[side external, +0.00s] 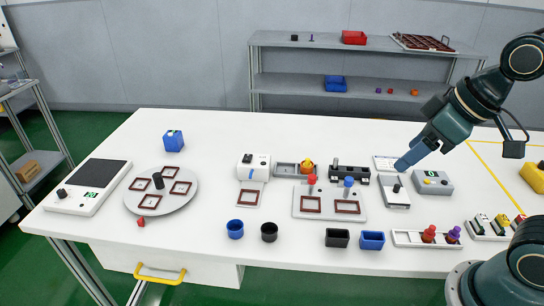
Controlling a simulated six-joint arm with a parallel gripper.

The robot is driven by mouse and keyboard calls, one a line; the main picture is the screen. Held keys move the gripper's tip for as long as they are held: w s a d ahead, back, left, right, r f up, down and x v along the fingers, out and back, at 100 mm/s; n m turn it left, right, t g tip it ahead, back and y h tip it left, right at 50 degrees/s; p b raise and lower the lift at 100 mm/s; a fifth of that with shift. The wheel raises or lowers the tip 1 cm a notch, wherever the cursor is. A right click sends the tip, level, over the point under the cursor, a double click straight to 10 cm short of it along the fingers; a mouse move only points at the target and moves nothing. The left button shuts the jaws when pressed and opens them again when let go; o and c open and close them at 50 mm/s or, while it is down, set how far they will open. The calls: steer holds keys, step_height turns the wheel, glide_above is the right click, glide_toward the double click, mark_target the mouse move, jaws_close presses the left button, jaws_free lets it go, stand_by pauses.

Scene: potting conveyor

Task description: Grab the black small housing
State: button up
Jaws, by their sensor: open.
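Two black parts stand along the front of the white table. One is a small black rectangular box (338,238), beside a blue rectangular box (372,240). The other is a small black round cup (269,231), beside a blue round cup (235,229). I cannot tell from the picture which one is called the small housing. My gripper (404,164) is open, raised over the right part of the table, behind and to the right of both black parts and apart from them. Its fingers are small and partly hidden in this view.
A plate with brown square frames (330,215) lies behind the black box. A white holder with red and purple pieces (408,239) stands to its right. A round disc (133,201) and a scale (72,202) are at left.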

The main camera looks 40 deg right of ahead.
steer(key=w+a+f+n+g+y, duration=0.1)
steer(key=w+a+f+n+y, duration=0.2)
steer(key=w+a+f+n, duration=0.3)
steer(key=w+a+f, duration=0.5)
steer(key=w+f, duration=0.1)
steer(key=w, duration=0.1)
steer(key=shift+w+f+n, duration=0.3)
steer(key=shift+w+f, duration=0.05)
steer(key=shift+a, duration=0.1)
glide_toward(273, 227)
steer(key=shift+w+a+f, duration=0.25)
steer(key=shift+a+f, duration=0.3)
steer(key=shift+f, duration=0.05)
steer(key=shift+w+a+f, duration=0.2)
steer(key=shift+a+f, duration=0.35)
steer(key=shift+f, duration=0.1)
steer(key=shift+a+f, duration=0.1)
steer(key=shift+f, duration=0.05)
steer(key=shift+x, duration=2.4)
steer(key=shift+a, duration=0.1)
steer(key=c, duration=1)
